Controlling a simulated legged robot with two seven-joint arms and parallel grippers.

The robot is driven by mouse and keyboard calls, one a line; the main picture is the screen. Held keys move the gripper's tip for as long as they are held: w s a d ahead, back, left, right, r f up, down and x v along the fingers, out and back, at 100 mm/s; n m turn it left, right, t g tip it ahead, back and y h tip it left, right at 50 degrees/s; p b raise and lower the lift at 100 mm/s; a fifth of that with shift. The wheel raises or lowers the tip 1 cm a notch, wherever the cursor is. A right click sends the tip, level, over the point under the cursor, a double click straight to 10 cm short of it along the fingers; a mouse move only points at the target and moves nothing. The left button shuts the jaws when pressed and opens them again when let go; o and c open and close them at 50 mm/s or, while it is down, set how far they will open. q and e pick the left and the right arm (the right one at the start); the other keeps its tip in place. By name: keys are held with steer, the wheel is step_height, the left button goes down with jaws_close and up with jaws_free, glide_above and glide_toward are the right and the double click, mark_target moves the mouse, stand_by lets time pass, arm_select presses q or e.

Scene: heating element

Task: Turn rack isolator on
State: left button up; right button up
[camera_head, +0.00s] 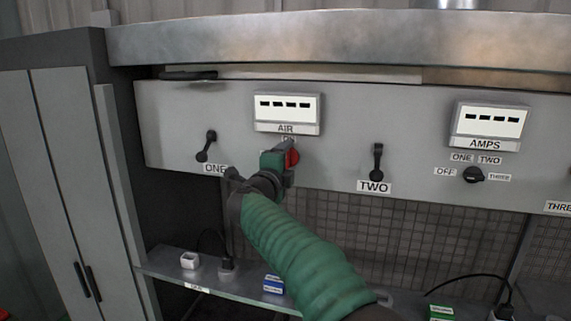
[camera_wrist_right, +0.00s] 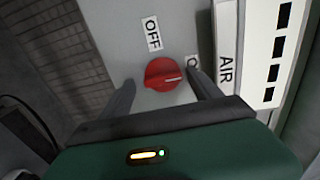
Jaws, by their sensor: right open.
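A red round knob (camera_head: 292,157) is on the grey panel below the AIR display. In the right wrist view the red knob (camera_wrist_right: 163,74) shows a white pointer line directed right, roughly towards a label partly hidden behind a finger; only an "O" is readable. An OFF label (camera_wrist_right: 152,33) is above the knob there. My right gripper (camera_head: 284,156) is open at the panel, its two fingers on either side of the knob; I cannot tell whether they touch it. My left gripper is not in view.
The panel (camera_head: 330,130) also has levers ONE (camera_head: 206,146) and TWO (camera_head: 376,161), an AMPS display (camera_head: 489,124) and a black selector (camera_head: 473,175). A metal hood edge (camera_head: 330,40) juts out above. A shelf (camera_head: 225,284) with small boxes is below.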

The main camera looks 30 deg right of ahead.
steer(key=b+v, duration=0.6)
steer(key=v, duration=1.1)
steer(key=shift+d, duration=0.15)
steer(key=shift+w+f, duration=0.1)
